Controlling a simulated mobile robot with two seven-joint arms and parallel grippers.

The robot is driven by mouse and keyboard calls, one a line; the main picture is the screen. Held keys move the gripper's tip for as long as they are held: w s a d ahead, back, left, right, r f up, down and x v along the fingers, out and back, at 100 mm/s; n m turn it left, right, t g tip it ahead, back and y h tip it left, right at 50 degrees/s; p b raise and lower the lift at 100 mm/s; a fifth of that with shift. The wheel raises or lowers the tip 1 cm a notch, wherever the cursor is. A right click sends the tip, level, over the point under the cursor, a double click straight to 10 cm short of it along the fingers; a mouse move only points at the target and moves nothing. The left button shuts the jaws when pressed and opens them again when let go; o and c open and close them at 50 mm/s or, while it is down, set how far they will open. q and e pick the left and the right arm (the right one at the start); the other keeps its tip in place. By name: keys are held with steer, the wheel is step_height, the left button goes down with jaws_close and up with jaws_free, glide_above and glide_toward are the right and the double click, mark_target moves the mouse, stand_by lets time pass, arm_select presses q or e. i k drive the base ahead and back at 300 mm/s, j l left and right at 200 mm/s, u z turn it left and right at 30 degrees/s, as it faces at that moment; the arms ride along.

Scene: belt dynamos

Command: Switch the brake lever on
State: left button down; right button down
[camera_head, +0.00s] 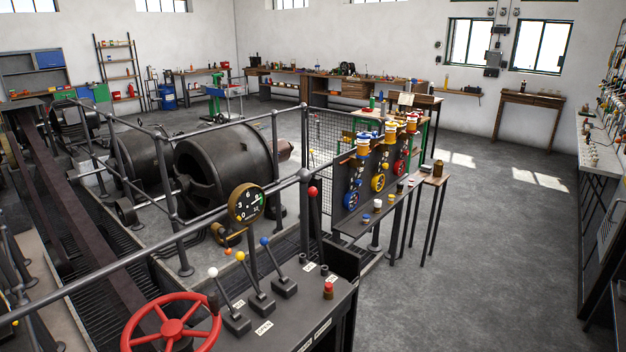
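Several levers stand on the dark control console (300,318) at the bottom centre. One has a white knob (213,272), one a yellow knob (240,256) and one a blue knob (264,241); these three lean to the left in the picture. A taller lever with a red knob (313,191) stands nearly upright behind them, beside the railing post. I cannot tell which one is the brake lever, as no readable label names it. A plate by the yellow lever's base seems to read "OPEN". Neither of my grippers is in view.
A red handwheel (172,331) sits at the console's left front. A round gauge (246,203) stands behind the levers. Metal railings (150,254) enclose the dark dynamos (228,160) and belts. A panel with coloured wheels (378,182) stands at centre right. The floor (490,250) on the right is clear.

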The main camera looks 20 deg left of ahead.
mark_target(312, 192)
steer(key=i+l, duration=0.25)
steer(key=i, duration=0.25)
steer(key=i+l+u, duration=0.15)
steer(key=i, duration=0.3)
steer(key=i+l, duration=0.45)
